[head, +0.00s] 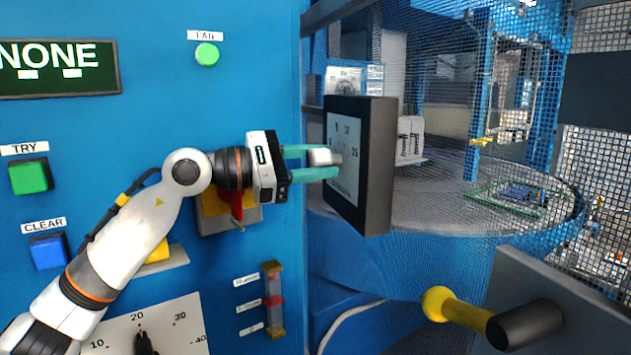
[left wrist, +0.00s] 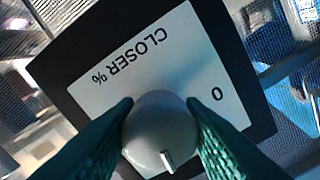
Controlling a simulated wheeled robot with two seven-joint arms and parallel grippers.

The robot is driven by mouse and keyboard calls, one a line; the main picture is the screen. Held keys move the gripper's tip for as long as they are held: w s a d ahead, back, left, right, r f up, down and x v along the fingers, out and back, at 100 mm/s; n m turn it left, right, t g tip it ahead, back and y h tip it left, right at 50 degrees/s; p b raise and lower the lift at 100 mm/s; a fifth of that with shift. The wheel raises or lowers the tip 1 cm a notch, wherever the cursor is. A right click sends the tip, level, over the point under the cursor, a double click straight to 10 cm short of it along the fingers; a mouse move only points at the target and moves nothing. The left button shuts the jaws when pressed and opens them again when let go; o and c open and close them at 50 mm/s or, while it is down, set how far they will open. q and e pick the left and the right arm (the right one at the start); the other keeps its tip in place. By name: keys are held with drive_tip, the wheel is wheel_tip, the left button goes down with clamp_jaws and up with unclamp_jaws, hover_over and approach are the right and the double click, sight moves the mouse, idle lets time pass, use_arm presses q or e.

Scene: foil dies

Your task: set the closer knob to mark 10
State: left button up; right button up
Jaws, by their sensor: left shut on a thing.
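The closer knob (head: 322,157) is a pale grey round knob on a white dial plate (head: 346,185) in a thick black housing (head: 376,165). My left gripper (head: 329,160) has its green fingers shut on the knob from both sides. In the left wrist view the knob (left wrist: 160,125) sits between both fingertips (left wrist: 159,106), with a white pointer line towards the bottom of the picture. The plate (left wrist: 105,75) there shows "CLOSER %" upside down and a 0 at right. The scale mark at the pointer is hidden. My right gripper is not in view.
A blue panel carries a green TRY button (head: 30,177), a blue CLEAR button (head: 48,252), a green FAN button (head: 207,54) and another dial (head: 145,325). A red lever (head: 237,205) is behind my gripper. A yellow-ended handle (head: 455,308) juts out at lower right. Mesh encloses a round table.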

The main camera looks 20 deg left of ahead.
use_arm(q)
drive_tip(key=shift+m+b, duration=0.8)
drive_tip(key=shift+m, duration=0.3)
drive_tip(key=o, duration=1)
drive_tip(key=b+v, duration=0.4)
drive_tip(key=v, duration=0.8)
